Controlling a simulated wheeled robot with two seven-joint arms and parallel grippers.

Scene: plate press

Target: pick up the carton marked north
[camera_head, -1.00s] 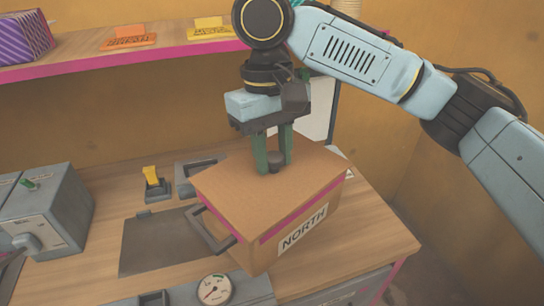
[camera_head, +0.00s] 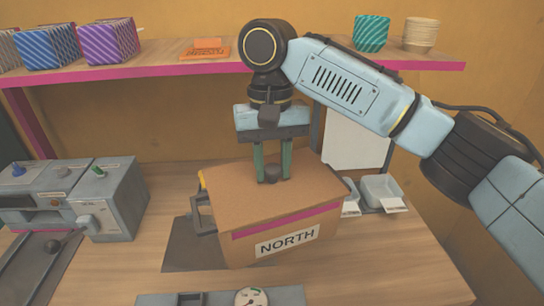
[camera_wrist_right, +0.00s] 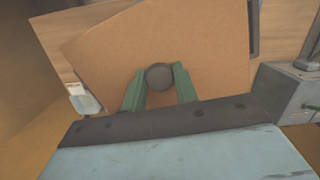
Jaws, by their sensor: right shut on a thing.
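The carton marked NORTH (camera_head: 290,238) is a brown box with a pink stripe, a white label and a dark handle on its left side. In the head view it is over the wooden worktop, in front of me; I cannot tell whether its base touches the surface. A dark round knob (camera_head: 272,174) stands on its top. My right gripper (camera_head: 272,176) comes from above with its green fingers shut on the knob. The right wrist view also shows the knob (camera_wrist_right: 159,76) between the fingers, against the carton top (camera_wrist_right: 200,40). My left gripper is not in view.
A grey machine (camera_head: 105,200) with knobs stands at the left. A dark mat (camera_head: 185,255) lies partly under the carton. A shelf (camera_head: 190,64) with patterned boxes runs along the back. The front right worktop (camera_head: 400,260) is clear.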

